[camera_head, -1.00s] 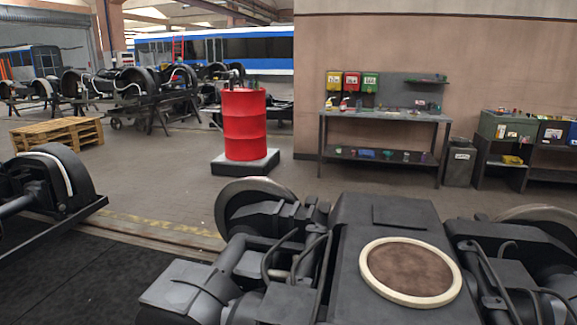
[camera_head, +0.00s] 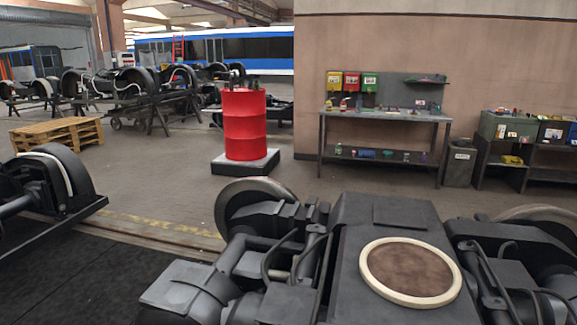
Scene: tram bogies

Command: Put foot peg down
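I cannot make out a foot peg in the head view. Neither of my grippers is in view. A tram bogie (camera_head: 390,218) fills the lower right, dark grey, with a round brown plate (camera_head: 410,271) in a cream ring on top. A wheel (camera_head: 238,205) of this bogie stands at its left side. The near part of the bogie is cut off by the lower picture edge.
A red barrel (camera_head: 244,125) stands on a grey base (camera_head: 245,163) behind the bogie. A workbench (camera_head: 382,116) with small items is along the wall. A wooden pallet (camera_head: 57,133) and another bogie (camera_head: 50,185) are at the left. Floor between them is clear.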

